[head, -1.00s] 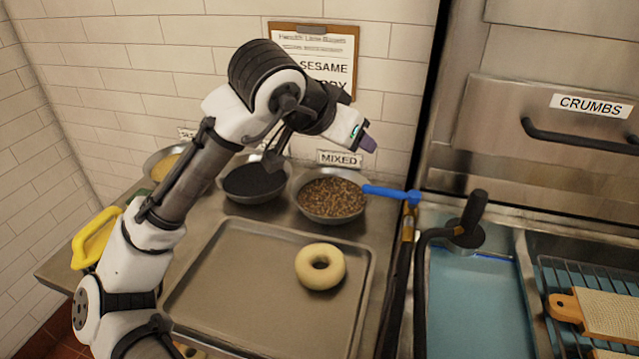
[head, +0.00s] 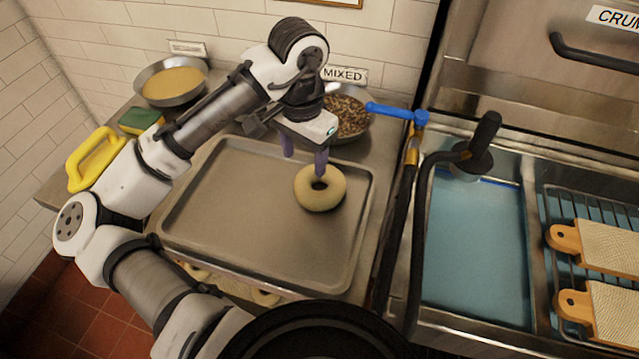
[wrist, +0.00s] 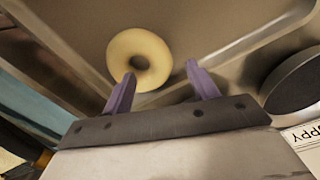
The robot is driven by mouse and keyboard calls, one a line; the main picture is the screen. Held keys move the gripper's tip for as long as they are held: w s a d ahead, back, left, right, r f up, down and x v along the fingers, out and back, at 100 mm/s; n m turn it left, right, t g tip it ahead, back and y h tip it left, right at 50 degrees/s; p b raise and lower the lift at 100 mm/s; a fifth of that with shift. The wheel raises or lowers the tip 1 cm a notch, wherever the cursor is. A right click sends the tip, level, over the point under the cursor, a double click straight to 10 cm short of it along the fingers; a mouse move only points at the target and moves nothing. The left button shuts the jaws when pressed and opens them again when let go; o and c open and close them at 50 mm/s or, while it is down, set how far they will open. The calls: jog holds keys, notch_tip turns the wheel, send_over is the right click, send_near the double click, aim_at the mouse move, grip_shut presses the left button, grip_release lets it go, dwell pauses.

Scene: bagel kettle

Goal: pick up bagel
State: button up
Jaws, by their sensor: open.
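A pale, ring-shaped bagel (head: 320,197) lies flat near the right side of a metal tray. It also shows in the wrist view (wrist: 137,45), beyond the fingertips, with its left side closest to one finger. My gripper (head: 304,163) is open and empty, with its purple fingers pointing down. In the head view one finger overlaps the bagel's far edge and the other is to the left of it. I cannot tell whether the right finger touches the bagel.
The metal tray (head: 230,235) is otherwise bare, with a raised rim. Bowls of mixed topping (head: 350,115) and yellow seeds (head: 172,84) stand behind it. A blue-handled tool (head: 395,112) and a blue water basin (head: 470,270) are at right. A yellow handle (head: 93,160) is at left.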

aim_at(306, 173)
jog(key=shift+w+d+f+p, duration=0.1)
jog(key=shift+f+p, duration=0.45)
jog(key=shift+f, duration=2.05)
jog(key=c, duration=1.1)
jog(key=shift+o, duration=0.2)
jog(key=shift+r, duration=0.1)
notch_tip(306, 173, up, 20)
jog(key=shift+b, duration=0.35)
